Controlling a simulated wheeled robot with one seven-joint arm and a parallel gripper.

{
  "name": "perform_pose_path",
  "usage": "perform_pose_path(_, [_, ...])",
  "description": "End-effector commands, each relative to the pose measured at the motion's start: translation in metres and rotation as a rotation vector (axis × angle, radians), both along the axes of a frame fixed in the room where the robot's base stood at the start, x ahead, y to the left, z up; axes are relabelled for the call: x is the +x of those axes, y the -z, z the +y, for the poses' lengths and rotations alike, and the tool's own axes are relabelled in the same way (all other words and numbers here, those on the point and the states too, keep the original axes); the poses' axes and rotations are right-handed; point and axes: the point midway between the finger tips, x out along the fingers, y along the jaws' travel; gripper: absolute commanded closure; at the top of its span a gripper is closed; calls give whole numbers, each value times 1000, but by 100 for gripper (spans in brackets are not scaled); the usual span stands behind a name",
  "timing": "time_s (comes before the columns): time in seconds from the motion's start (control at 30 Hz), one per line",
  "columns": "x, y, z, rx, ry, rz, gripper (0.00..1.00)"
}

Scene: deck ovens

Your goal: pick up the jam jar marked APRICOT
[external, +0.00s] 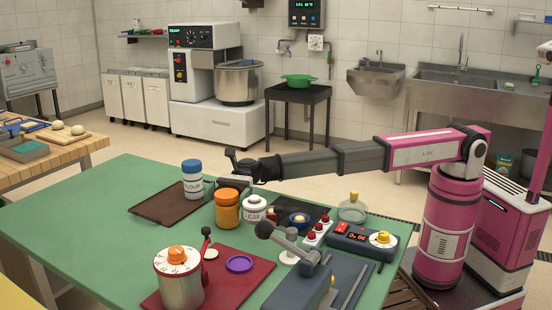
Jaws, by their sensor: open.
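An orange jar (227,212) with an orange lid stands upright on the green table (110,215). No APRICOT label is readable in this view, so I cannot confirm that this is the jam jar. My gripper (228,170) is open, with its dark fingers pointing left. It is above and behind the orange jar in the picture, and I see no contact with it. The exact gap is hard to judge from this angle.
A FLOUR jar (192,181) with a blue lid stands left of my gripper, by a brown tray (155,209). A SUGAR jar (254,211) stands close right of the orange jar. A dial canister (179,281), lever device (301,283) and control box (361,241) crowd the front.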

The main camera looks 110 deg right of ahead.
Motion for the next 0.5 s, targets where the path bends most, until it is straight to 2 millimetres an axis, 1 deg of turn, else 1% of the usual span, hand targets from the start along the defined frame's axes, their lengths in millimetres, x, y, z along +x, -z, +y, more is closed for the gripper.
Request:
perform_pose_path(0.07, [0,0,0,0,0,0,0])
perform_pose_path(0.1, [0,0,0,0,0,0,13])
perform_pose_path(0.17, [0,0,0,0,0,0,33])
perform_pose_path(0.2, [0,0,0,0,0,0,46])
perform_pose_path(0.27, [0,0,-1,0,0,0,66])
perform_pose_path(0.3, [0,0,-1,0,0,0,79])
perform_pose_path(0.33, [0,0,-1,0,0,0,87])
perform_pose_path(0.5, [-1,0,-1,1,0,-1,87])
